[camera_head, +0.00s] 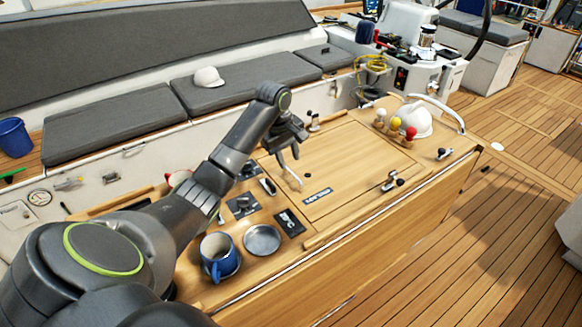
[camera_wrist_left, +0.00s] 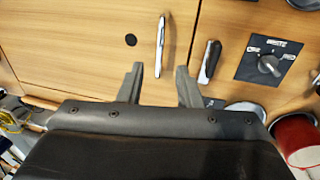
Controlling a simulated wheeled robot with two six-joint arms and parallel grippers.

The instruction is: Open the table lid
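The wooden table lid (camera_head: 345,165) lies flat and closed in the cockpit table top. A slim metal handle (camera_head: 291,179) sits at the lid's near-left side, partly behind my gripper in the head view. My left gripper (camera_head: 288,157) is above this side of the lid, fingers pointing down. In the left wrist view its two fingers (camera_wrist_left: 159,68) are apart with nothing gripped. There the handle (camera_wrist_left: 160,42) lies lengthwise, its lower end between the fingertips. I cannot tell whether the fingers touch it. My right gripper is not in view.
A blue mug (camera_head: 218,258), a metal dish (camera_head: 262,240) and a switch panel (camera_head: 242,205) sit left of the lid. A latch (camera_head: 391,181) is at the lid's right.

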